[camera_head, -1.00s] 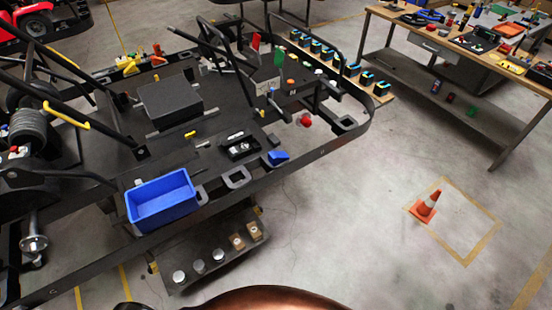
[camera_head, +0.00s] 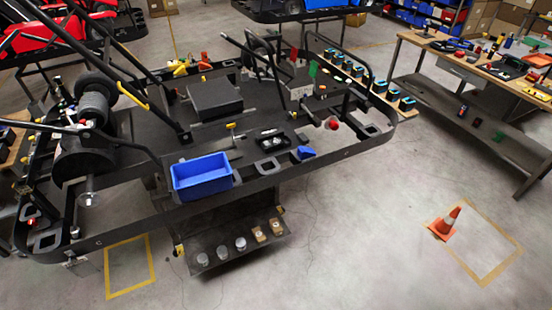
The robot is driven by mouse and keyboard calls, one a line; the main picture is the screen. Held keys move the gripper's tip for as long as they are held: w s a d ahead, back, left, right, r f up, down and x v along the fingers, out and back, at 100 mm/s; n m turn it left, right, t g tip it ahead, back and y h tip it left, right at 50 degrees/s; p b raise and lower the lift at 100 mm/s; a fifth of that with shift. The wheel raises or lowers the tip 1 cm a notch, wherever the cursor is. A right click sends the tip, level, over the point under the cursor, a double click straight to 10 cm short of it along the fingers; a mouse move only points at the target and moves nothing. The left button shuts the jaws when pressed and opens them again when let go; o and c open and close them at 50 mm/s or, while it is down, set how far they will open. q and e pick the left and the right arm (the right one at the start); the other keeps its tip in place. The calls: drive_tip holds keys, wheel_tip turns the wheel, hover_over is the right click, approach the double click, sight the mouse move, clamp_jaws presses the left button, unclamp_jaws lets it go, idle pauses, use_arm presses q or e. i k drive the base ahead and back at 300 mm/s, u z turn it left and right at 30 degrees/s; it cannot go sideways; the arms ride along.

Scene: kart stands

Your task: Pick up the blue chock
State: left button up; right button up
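The blue chock (camera_head: 305,152) is a small wedge-shaped block. It sits on the near rim of the black kart stand (camera_head: 330,160), right of a small black tray (camera_head: 272,142) with light-coloured parts. A larger blue open bin (camera_head: 202,178) stands on the same stand to the left of the chock. Neither of my grippers shows in the head view.
A lower shelf (camera_head: 235,245) with several small cylinders and blocks juts out under the stand. A wooden workbench (camera_head: 480,70) with tools stands at the right. Open floor lies in front.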

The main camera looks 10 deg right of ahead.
sight(302, 153)
drive_tip(key=u, duration=0.3)
drive_tip(key=i, duration=0.9)
drive_tip(key=u, duration=0.05)
